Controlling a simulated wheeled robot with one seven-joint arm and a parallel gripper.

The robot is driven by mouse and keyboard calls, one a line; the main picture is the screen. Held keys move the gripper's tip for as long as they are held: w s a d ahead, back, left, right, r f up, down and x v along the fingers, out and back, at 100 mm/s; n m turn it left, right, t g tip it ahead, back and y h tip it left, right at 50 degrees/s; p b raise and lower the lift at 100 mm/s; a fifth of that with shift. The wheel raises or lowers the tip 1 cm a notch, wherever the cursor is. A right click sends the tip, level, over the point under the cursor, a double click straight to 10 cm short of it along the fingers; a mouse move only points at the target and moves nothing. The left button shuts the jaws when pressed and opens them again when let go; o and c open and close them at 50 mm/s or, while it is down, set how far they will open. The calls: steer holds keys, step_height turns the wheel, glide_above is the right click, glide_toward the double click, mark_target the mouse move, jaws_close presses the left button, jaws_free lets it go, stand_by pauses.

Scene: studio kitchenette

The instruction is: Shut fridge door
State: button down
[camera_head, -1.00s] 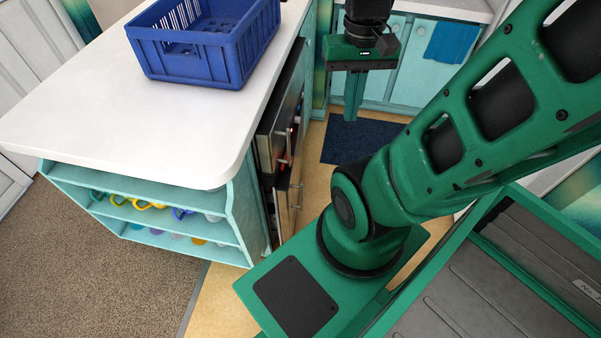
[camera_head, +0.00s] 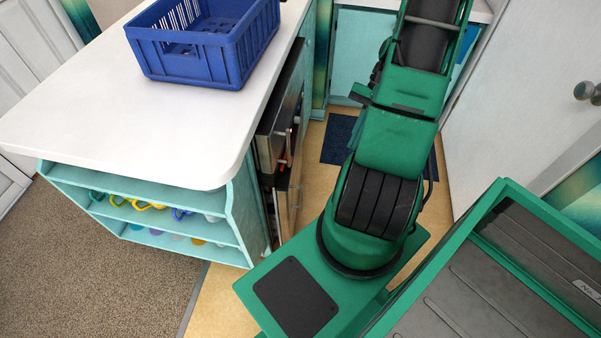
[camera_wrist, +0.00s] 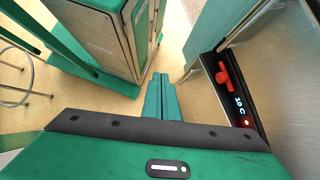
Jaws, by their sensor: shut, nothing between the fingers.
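The fridge seems to be the steel-fronted appliance (camera_head: 292,185) under the white counter, seen edge-on in the head view. Its front stands out a little from the counter side, but I cannot tell how far the door is open. In the wrist view a brushed steel panel (camera_wrist: 285,75) fills the right side. Along it runs a dark strip with a red part and a lit "10 C" display (camera_wrist: 239,103). My gripper (camera_wrist: 161,80) is shut and empty, pointing over the floor to the left of the strip, apart from it. In the head view my arm hides the gripper.
A blue crate (camera_head: 205,45) stands on the white counter (camera_head: 110,110). Open shelves (camera_head: 150,215) with colourful items are at the counter's end. A dark blue mat (camera_head: 340,135) lies on the floor beyond my arm. A white door (camera_head: 525,90) is at the right.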

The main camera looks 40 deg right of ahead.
step_height(320, 180, down, 13)
steer(key=s+m+t+y, duration=0.1)
steer(key=m+t+y, duration=0.4)
steer(key=m+t, duration=0.7)
steer(key=t, duration=0.3)
glide_toward(286, 176)
steer(key=w+f, duration=0.2)
steer(key=w, duration=0.4)
steer(key=shift+w+a+f, duration=0.15)
steer(key=shift+a+f, duration=0.05)
